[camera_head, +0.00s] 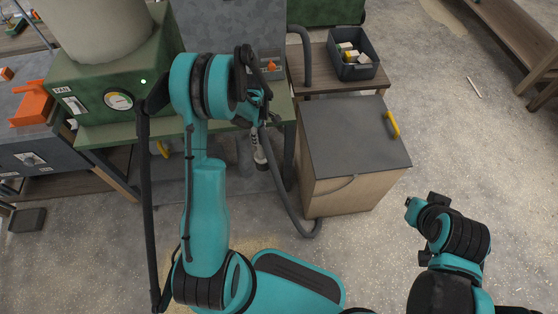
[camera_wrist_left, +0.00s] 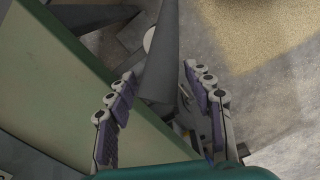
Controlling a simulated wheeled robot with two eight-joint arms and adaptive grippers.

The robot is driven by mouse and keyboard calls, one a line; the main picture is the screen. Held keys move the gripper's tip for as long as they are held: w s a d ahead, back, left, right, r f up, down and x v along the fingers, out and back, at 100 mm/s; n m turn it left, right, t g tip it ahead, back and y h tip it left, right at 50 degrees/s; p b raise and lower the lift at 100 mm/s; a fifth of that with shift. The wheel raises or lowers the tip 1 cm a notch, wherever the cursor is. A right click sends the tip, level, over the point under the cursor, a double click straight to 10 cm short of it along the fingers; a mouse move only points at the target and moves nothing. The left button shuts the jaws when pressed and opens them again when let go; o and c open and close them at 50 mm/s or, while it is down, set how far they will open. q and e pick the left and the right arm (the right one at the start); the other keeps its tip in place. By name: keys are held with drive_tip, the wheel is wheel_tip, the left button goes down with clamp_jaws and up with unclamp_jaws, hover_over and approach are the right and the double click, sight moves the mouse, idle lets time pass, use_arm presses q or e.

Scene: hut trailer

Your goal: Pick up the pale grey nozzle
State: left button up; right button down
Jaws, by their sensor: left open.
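My left gripper (camera_head: 258,125) is over the right end of the green bench, partly hidden by its own wrist in the head view. In the left wrist view its fingers (camera_wrist_left: 162,115) are open, one on each side of a tapered grey tube (camera_wrist_left: 163,60). The tube looks like the nozzle, darker here in shade. It passes between the fingers and I see no finger clearly closed on it. In the head view I cannot clearly tell the nozzle from the gripper parts.
A green machine with a gauge (camera_head: 119,101) stands on the green bench (camera_head: 112,134). A grey hose (camera_head: 290,205) loops down to the floor beside a dark-topped wooden cabinet (camera_head: 350,135), which has a yellow item (camera_head: 392,124) on it. A dark bin (camera_head: 355,70) holds small blocks. Floor at right is mostly clear.

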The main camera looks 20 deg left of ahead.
sight(260, 141)
use_arm(q)
wheel_tip(260, 141, down, 2)
drive_tip(key=shift+d+f+n, duration=0.1)
drive_tip(key=shift+n, duration=0.2)
wheel_tip(260, 141, down, 3)
drive_tip(key=shift+w+r+b, duration=0.1)
drive_tip(key=shift+r+b, duration=0.05)
drive_tip(key=shift+b, duration=0.55)
wheel_tip(260, 141, down, 5)
drive_tip(key=b, duration=0.2)
drive_tip(key=shift+b, duration=0.3)
drive_tip(key=shift+r, duration=0.15)
clamp_jaws()
